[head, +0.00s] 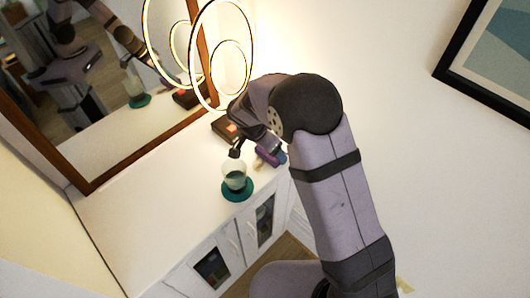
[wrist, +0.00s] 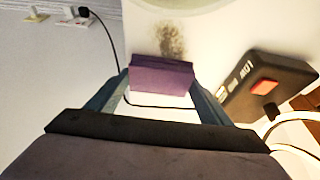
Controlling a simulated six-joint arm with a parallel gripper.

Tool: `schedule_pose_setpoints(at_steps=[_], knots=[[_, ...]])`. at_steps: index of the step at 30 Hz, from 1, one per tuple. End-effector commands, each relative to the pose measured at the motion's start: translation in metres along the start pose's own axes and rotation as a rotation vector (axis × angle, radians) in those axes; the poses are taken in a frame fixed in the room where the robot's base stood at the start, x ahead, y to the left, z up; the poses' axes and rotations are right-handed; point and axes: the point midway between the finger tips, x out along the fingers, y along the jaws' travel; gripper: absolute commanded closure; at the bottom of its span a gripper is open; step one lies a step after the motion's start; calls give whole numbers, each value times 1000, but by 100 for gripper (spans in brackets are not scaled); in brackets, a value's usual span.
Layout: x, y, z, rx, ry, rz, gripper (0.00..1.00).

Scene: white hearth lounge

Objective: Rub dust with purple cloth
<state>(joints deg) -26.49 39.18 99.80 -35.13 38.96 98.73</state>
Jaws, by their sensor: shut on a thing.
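The purple cloth (wrist: 162,79) is a folded block held between the two fingers of my gripper (wrist: 160,86) in the wrist view. A dark, speckled dust patch (wrist: 172,38) lies on the white surface just beyond the cloth's far edge. In the head view my gripper (head: 268,154) is low over the white cabinet top, near its front edge, with a small bit of purple showing. I cannot tell whether the cloth touches the surface.
A glass (head: 234,174) stands on a teal coaster (head: 238,190), left of my gripper. A black box with a red patch (wrist: 264,86) lies close to the right finger. A ring lamp (head: 222,50) and a mirror (head: 90,95) stand behind. The cabinet top's left part is clear.

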Motion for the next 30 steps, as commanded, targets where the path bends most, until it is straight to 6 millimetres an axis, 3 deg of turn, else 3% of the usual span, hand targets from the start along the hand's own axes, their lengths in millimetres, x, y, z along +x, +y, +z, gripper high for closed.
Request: schedule_pose_setpoints(at_steps=[21,30], knots=[[4,0,-2,-1,1,0,44],[1,-1,13,-3,1,-2,44]])
